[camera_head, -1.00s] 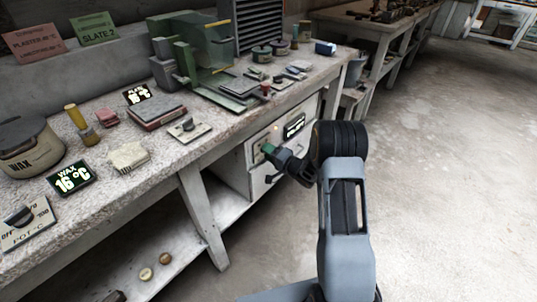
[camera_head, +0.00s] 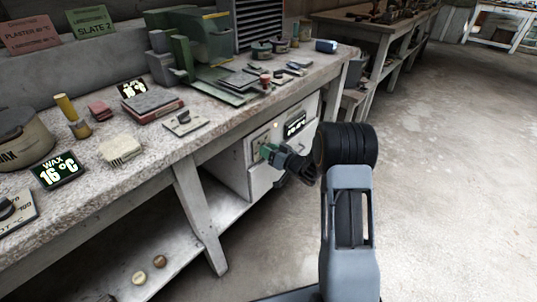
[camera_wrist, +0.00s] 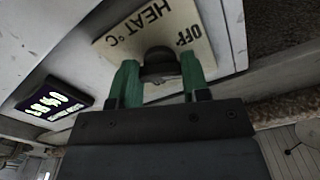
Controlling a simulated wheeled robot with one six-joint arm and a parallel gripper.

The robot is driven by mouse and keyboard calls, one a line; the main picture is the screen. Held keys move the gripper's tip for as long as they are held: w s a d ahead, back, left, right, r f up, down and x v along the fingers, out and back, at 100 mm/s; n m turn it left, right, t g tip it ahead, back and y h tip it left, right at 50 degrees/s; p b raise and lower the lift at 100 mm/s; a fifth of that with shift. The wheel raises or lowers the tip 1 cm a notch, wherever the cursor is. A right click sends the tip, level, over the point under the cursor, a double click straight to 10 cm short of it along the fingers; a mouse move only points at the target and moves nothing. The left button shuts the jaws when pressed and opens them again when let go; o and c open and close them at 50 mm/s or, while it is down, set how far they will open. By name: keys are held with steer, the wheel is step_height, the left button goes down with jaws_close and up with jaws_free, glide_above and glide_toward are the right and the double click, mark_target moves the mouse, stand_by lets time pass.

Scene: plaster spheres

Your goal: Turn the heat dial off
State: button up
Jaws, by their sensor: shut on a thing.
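The heat dial (camera_wrist: 160,64) is a dark knob on a pale plate (camera_wrist: 120,38) marked HEAT °C and OFF, shown upside down in the wrist view. My gripper (camera_wrist: 159,72) has its two green fingers on either side of the knob, shut on it. In the head view my gripper (camera_head: 267,152) reaches the front of the white cabinet (camera_head: 262,178) under the bench. There the knob is hidden behind the fingers. I cannot tell which mark the knob points to.
A dark display (camera_wrist: 55,99) with glowing digits is beside the plate; it also shows in the head view (camera_head: 295,124). The stone-topped bench (camera_head: 150,150) above holds a wax pot (camera_head: 22,142), a small plate with a knob (camera_head: 184,123) and tools. The floor at right is clear.

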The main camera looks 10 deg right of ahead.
steer(key=shift+n+b, duration=2.2)
steer(key=shift+n, duration=1.3)
steer(key=o, duration=0.9)
steer(key=p+v, duration=0.3)
steer(key=v, duration=1.1)
